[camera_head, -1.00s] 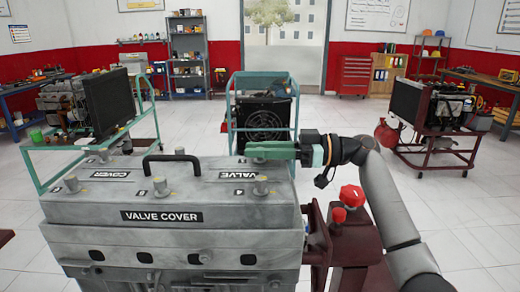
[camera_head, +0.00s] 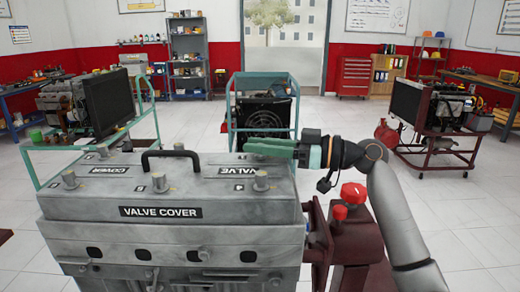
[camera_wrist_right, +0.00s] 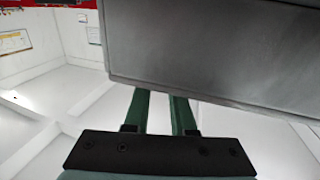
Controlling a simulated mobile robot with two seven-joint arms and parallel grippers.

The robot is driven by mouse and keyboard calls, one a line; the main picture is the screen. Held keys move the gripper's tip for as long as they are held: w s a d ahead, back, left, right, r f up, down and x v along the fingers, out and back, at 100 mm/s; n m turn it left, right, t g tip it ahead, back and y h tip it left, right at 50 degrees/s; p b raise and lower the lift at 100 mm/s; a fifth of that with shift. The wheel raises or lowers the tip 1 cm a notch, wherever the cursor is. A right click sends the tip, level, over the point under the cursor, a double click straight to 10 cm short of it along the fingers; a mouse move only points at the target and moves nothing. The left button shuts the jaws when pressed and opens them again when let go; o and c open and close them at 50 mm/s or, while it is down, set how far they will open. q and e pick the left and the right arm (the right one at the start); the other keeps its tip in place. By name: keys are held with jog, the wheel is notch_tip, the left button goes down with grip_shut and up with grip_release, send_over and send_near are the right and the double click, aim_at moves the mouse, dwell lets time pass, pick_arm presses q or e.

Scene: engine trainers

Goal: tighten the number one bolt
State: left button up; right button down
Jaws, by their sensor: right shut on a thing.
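The grey valve cover (camera_head: 120,200) fills the lower left of the head view, with several bolts standing on its top. They include one at the front right (camera_head: 261,181), one at the front middle (camera_head: 159,183), one at the front left (camera_head: 71,181) and one at the back (camera_head: 180,150). The small numbers beside them are too small to read surely. My right gripper (camera_head: 250,148) reaches left over the back right of the cover, its green fingers shut on a bolt they hide. In the right wrist view the fingers (camera_wrist_right: 160,105) run behind a grey block. My left gripper is out of view.
A black handle (camera_head: 171,155) rises from the cover's middle. A dark red stand with red knobs (camera_head: 350,200) stands right of the engine, below my right arm. Carts with engines (camera_head: 440,110) and a teal frame (camera_head: 262,105) stand farther back on clear floor.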

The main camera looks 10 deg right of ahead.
jog(key=shift+m+t+h, duration=0.4)
jog(key=shift+t, duration=0.3)
jog(key=shift+r+m+t+h+p, duration=0.2)
jog(key=shift+m+t+h+p, duration=0.4)
jog(key=shift+m+t, duration=0.25)
jog(key=shift+m+t+h+p, duration=0.75)
jog(key=shift+t+h+p, duration=0.05)
jog(key=shift+t+p, duration=0.25)
jog(key=shift+f+m+t+h+p, duration=0.1)
jog(key=shift+m+t+h+p, duration=0.5)
jog(key=shift+h+p, duration=0.2)
jog(key=c, duration=0.7)
grip_release()
jog(key=shift+c, duration=0.2)
